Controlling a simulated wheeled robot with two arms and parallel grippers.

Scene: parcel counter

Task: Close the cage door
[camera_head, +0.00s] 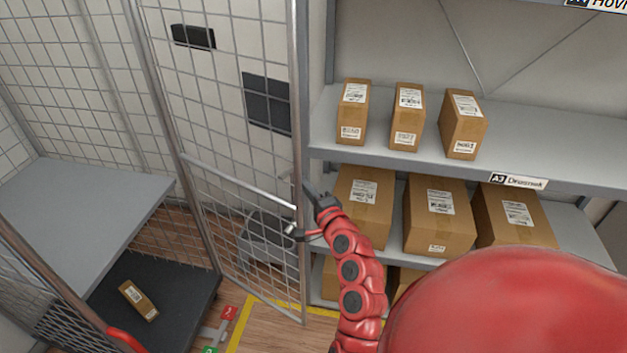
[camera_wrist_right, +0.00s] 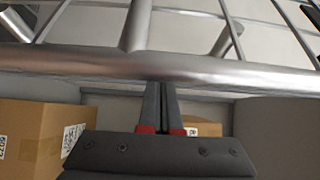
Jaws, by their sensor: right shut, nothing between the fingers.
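The cage door (camera_head: 297,100) is a wire mesh panel in a grey tube frame. In the head view it stands open, its left post beside the cage and its free upright edge near the shelving. The cage (camera_head: 80,205) is on the left, with a grey shelf and a dark base. My right gripper (camera_head: 308,190) is shut and empty, close beside the door's free upright. In the right wrist view a metal tube (camera_wrist_right: 200,68) crosses just beyond the shut fingertips (camera_wrist_right: 161,85); I cannot tell whether they touch. My left gripper is not in view.
A small parcel (camera_head: 138,300) lies on the cage's dark base. Shelving (camera_head: 420,158) with several cardboard boxes stands right of the door. A grey crate (camera_head: 262,240) shows through the mesh. Yellow tape (camera_head: 240,325) marks the wooden floor.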

